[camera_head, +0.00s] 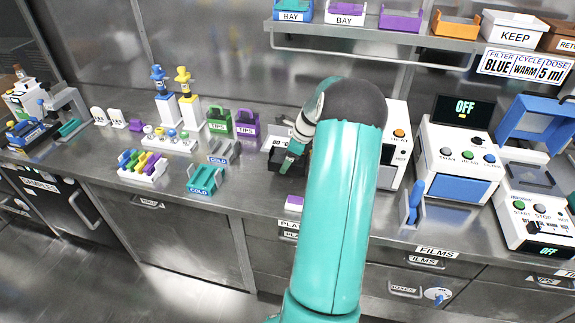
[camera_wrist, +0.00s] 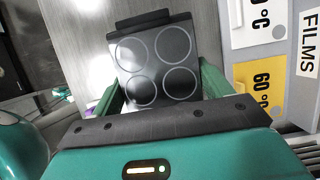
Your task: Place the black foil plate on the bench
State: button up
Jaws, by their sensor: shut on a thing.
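The black foil plate (camera_wrist: 155,62) fills the middle of the wrist view. It is a dark square with several pale rings and a raised dark bar along its far edge. My gripper (camera_wrist: 162,92) has its green fingers on either side of the plate and is shut on it. In the head view my gripper (camera_head: 287,165) is low over the middle of the steel bench (camera_head: 255,190), beside dark objects. My arm hides part of that area. I cannot tell whether the plate touches the bench.
A teal COLD tray (camera_head: 205,179) and a purple TIPS box (camera_head: 246,122) stand left of my gripper. A white heater (camera_head: 460,150) with an OFF display stands to the right. A shelf (camera_head: 400,38) runs above. Some bare bench lies in front of the COLD tray.

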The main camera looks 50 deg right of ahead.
jog(key=shift+w+d+f, duration=0.1)
jog(key=shift+w+f, duration=0.15)
jog(key=shift+w+d+f, duration=0.1)
jog(key=shift+w+f, duration=0.05)
jog(key=shift+f, duration=1.5)
jog(key=o, duration=1.2)
jog(key=shift+f, duration=0.15)
